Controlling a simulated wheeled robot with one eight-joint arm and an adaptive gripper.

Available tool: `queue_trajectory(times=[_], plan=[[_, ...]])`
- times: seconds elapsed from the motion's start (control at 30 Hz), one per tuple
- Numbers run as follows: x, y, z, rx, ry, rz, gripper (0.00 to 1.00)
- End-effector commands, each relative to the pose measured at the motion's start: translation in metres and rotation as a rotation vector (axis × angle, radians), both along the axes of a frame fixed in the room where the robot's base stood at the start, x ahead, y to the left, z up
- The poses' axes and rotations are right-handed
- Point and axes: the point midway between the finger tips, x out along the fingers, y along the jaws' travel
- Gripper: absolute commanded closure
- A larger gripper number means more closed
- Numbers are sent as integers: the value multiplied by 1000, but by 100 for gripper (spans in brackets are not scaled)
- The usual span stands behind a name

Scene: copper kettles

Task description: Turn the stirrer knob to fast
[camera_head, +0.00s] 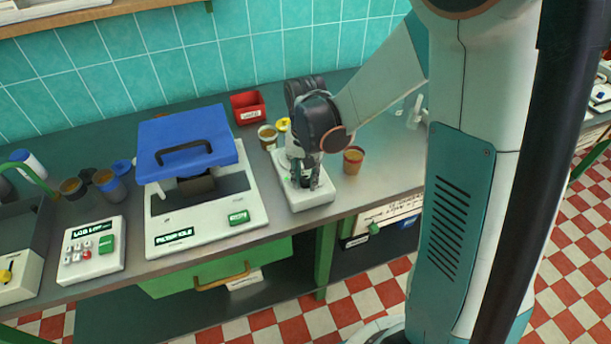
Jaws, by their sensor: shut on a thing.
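The stirrer is a small white device (306,201) on the grey bench, right of the blue-lidded machine. My gripper (306,184) reaches down over its front part from above. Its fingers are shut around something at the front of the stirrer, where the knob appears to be. The knob is mostly hidden by the fingers, so its setting cannot be read. My arm also covers much of the back of the stirrer.
A blue-lidded white machine (207,219) stands close on the left. An orange-brown cup (353,160) stands close on the right. Behind are a red box (248,107) and a small jar (268,137). A keypad box (91,250) is further left.

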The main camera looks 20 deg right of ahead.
Motion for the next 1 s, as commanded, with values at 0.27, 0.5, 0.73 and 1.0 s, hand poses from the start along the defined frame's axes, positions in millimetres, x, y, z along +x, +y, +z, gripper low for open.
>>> queue_trajectory(times=[0.27,0.5,0.73,1.0], plan=[[0,0,0,0,0,-260,99],[0,0,0,0,0,-480,99],[0,0,0,0,0,-650,99],[0,0,0,0,0,-773,99]])
